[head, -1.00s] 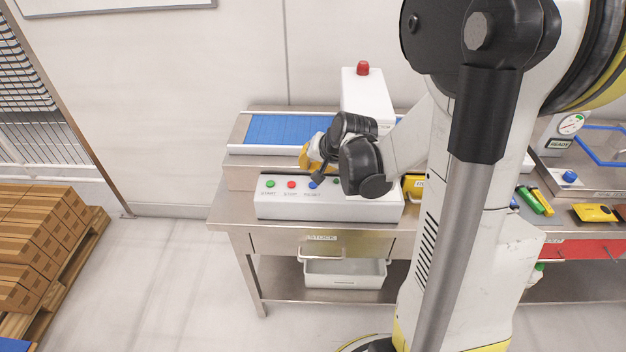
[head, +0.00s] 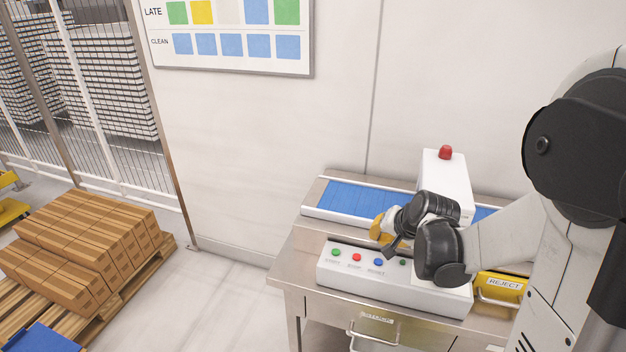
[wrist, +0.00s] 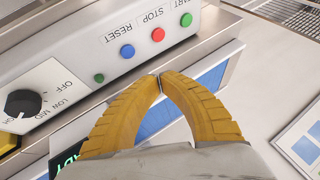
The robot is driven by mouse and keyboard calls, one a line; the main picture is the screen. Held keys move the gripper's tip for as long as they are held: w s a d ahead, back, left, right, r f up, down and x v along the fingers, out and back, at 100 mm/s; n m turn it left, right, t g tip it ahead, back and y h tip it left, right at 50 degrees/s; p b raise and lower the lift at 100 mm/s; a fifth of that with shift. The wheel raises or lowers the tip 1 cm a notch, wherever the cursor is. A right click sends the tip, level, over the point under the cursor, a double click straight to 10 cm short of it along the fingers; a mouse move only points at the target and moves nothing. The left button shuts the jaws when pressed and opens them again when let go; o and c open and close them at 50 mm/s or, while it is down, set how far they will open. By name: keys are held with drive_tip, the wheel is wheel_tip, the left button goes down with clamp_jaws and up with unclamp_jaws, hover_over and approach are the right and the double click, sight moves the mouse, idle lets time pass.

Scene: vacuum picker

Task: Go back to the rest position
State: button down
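My gripper (head: 379,226) is in the upper middle of the table in the head view, above and behind the white control box (head: 340,279). In the wrist view its two yellow ribbed fingers (wrist: 160,77) meet at the tips, with nothing seen between them. They are close to the box's button face (wrist: 75,58), apart from the buttons as far as I can see. That face carries a green START button (wrist: 186,20), a red STOP button (wrist: 158,34), a blue RESET button (wrist: 127,51) and a black knob (wrist: 23,103).
A blue conveyor (head: 352,199) runs behind the box, beside a white unit with a red lamp (head: 445,153). A yellow REJECT bin (head: 501,285) is at the right. Stacked cartons (head: 75,240) stand on a pallet at the left. The floor (head: 215,300) between is clear.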

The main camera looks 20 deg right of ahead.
drive_tip(key=s+a+r+n+b, duration=0.2)
drive_tip(key=s+a+n+b, duration=0.1)
drive_tip(key=s+a, duration=0.4)
drive_tip(key=s+a+r+n+b, duration=0.2)
drive_tip(key=s+a+n, duration=0.3)
drive_tip(key=s+a, duration=0.3)
drive_tip(key=s+b, duration=0.1)
drive_tip(key=s, duration=0.3)
drive_tip(key=shift+r+n, duration=0.15)
drive_tip(key=shift+n, duration=0.15)
